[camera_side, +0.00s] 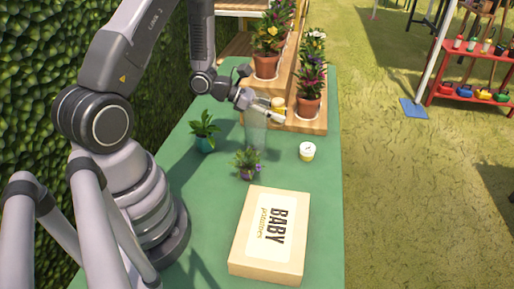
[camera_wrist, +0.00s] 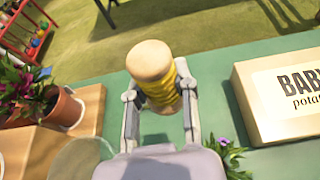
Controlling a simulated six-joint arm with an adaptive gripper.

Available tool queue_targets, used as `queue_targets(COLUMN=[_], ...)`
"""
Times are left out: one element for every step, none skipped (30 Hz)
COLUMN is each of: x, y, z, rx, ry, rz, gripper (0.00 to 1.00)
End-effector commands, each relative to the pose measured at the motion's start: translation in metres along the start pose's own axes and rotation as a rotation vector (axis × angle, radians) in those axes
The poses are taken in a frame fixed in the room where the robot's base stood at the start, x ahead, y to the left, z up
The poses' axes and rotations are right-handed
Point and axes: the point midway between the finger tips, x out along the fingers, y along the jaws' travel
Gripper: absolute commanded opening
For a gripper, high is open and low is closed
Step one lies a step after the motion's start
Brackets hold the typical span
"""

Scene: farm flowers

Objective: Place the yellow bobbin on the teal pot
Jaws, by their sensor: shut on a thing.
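The yellow bobbin (camera_wrist: 153,63) has pale wooden ends and yellow thread. My gripper (camera_wrist: 160,92) is shut on it, one finger on each side, in the wrist view. In the side view my gripper (camera_side: 278,115) holds the bobbin (camera_side: 278,103) by the front of the wooden shelf, right of and behind the teal pot. The teal pot (camera_side: 205,144) stands on the green table left of the middle and holds a leafy green plant (camera_side: 204,126). I cannot make out the teal pot in the wrist view.
A clear glass cylinder (camera_side: 255,132) stands between gripper and teal pot. A small purple-flowered plant (camera_side: 246,165), a small white-and-yellow round item (camera_side: 307,151) and the BABY potatoes box (camera_side: 270,235) are nearer. Potted flowers (camera_side: 309,106) stand on the wooden shelf (camera_side: 300,126).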

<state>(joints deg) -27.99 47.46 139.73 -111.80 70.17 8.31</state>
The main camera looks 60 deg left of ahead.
Motion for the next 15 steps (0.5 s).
queue_targets(x=[-0.004, -0.006, -0.010, -0.013, -0.017, -0.022, -0.026, -0.030, -0.035, -0.038, -0.042, -0.045, -0.048, -0.050, -0.051], y=[-0.012, -0.021, -0.035, -0.046, -0.057, -0.072, -0.082, -0.092, -0.105, -0.113, -0.120, -0.129, -0.134, -0.138, -0.143], z=[-0.027, -0.041, -0.057, -0.068, -0.077, -0.088, -0.095, -0.100, -0.106, -0.110, -0.113, -0.116, -0.117, -0.118, -0.121], rx=[0.015, 0.037, 0.066, 0.088, 0.109, 0.135, 0.152, 0.169, 0.188, 0.199, 0.210, 0.222, 0.228, 0.235, 0.240], ry=[0.001, -0.001, -0.004, -0.005, -0.007, -0.008, -0.009, -0.010, -0.010, -0.011, -0.011, -0.011, -0.011, -0.011, -0.011], rz=[-0.073, -0.125, -0.196, -0.246, -0.294, -0.355, -0.395, -0.432, -0.477, -0.504, -0.528, -0.554, -0.569, -0.583, -0.596], gripper=[0.00, 0.00, 0.00, 0.00, 0.00, 0.00, 0.00, 0.00, 0.00, 0.00, 0.00, 0.00, 0.00, 0.00, 0.00])
